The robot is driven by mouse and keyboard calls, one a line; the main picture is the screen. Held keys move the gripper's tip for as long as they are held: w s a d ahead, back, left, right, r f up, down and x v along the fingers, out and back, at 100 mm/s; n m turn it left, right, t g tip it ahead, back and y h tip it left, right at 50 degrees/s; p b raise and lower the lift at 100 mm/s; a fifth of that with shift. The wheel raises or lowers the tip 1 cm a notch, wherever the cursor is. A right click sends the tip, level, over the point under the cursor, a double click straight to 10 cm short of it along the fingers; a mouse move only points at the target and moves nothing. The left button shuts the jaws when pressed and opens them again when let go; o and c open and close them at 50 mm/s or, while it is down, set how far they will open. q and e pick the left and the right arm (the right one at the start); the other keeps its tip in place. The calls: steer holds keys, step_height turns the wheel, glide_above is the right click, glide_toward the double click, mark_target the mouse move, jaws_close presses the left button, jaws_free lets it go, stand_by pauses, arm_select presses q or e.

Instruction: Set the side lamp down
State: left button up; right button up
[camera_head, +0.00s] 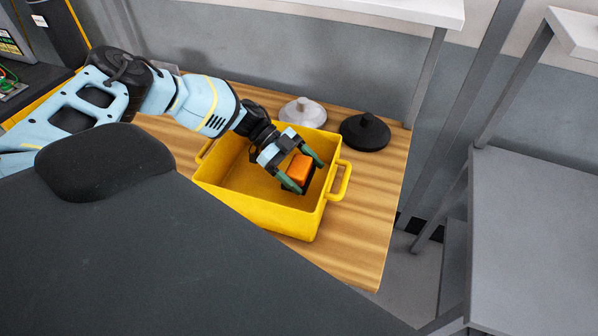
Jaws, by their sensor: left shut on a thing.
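The side lamp (299,169) is a small block with an orange top and a dark base. My left gripper (307,177) is shut on it, with one green finger on either side. The gripper reaches down into a yellow bin (262,208) with side handles, and the lamp is inside the bin's opening near its right end. I cannot tell whether the lamp touches the bin's floor. The rest of the bin's floor that shows is bare. My right gripper is not in view.
The bin stands on a wooden table (368,219). Behind it are a light grey round knobbed piece (303,112) and a black one (364,131). A grey bench (535,230) stands to the right, past a gap. A dark surface fills the foreground.

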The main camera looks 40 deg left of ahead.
arm_select(q)
steer(key=shift+f, duration=0.5)
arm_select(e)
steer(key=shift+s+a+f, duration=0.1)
arm_select(q)
step_height(320, 180, down, 5)
steer(key=shift+r+b, duration=0.2)
steer(key=shift+b, duration=0.45)
steer(key=shift+f, duration=0.2)
steer(key=shift+r, duration=0.1)
steer(key=shift+c, duration=0.2)
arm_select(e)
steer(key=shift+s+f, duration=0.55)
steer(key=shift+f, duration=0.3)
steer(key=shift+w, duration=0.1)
arm_select(q)
steer(key=shift+f, duration=0.2)
steer(key=o, duration=1)
